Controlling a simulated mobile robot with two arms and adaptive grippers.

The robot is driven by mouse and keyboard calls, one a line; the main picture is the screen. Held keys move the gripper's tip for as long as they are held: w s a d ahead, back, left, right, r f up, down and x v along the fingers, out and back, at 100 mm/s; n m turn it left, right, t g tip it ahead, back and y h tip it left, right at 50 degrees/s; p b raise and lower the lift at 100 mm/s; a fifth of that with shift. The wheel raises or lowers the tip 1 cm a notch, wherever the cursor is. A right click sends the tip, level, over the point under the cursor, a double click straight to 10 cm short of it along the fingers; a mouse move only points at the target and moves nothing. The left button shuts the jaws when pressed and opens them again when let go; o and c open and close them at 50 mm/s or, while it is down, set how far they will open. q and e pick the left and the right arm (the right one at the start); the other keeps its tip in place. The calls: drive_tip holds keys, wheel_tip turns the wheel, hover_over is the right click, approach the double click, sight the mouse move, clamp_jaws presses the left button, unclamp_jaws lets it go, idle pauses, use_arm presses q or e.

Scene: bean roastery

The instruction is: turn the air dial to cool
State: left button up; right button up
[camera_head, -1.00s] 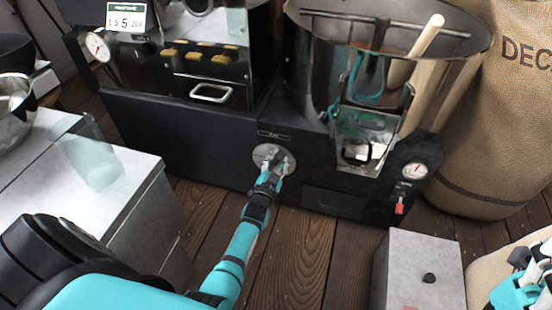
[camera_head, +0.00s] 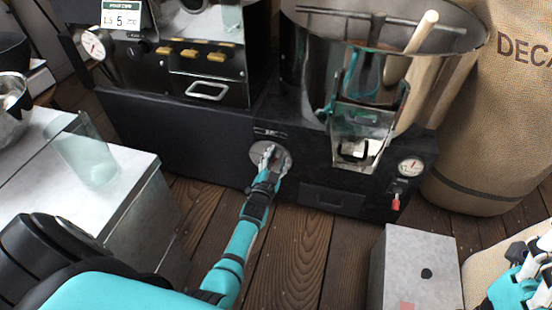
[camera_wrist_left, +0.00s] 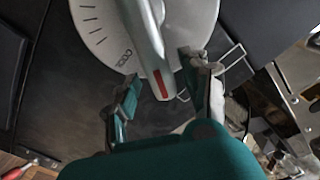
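The air dial is a round pale plate (camera_head: 284,165) on the front of the dark roaster base. In the left wrist view the dial plate (camera_wrist_left: 95,22) carries tick marks and the word COOL (camera_wrist_left: 122,58) near its lower edge. A grey bar handle (camera_wrist_left: 148,40) with a red mark (camera_wrist_left: 161,84) crosses it; the red end lies to the right of COOL. My left gripper (camera_head: 270,168) is at the dial. In the wrist view its fingers (camera_wrist_left: 165,92) are apart, one on each side of the handle's red end, with a gap on the left. My right gripper (camera_head: 520,285) is partly cut off.
A cooling drum (camera_head: 325,60) with a chute stands right of the dial, above a gauge (camera_head: 410,168) and a red-tipped switch (camera_head: 396,202). A grey box (camera_head: 415,265) stands at lower right, a metal counter (camera_head: 130,190) at left, and a burlap sack (camera_head: 500,120) at far right.

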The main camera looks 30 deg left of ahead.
use_arm(q)
drive_tip(key=v, duration=1.2)
idle(0.3)
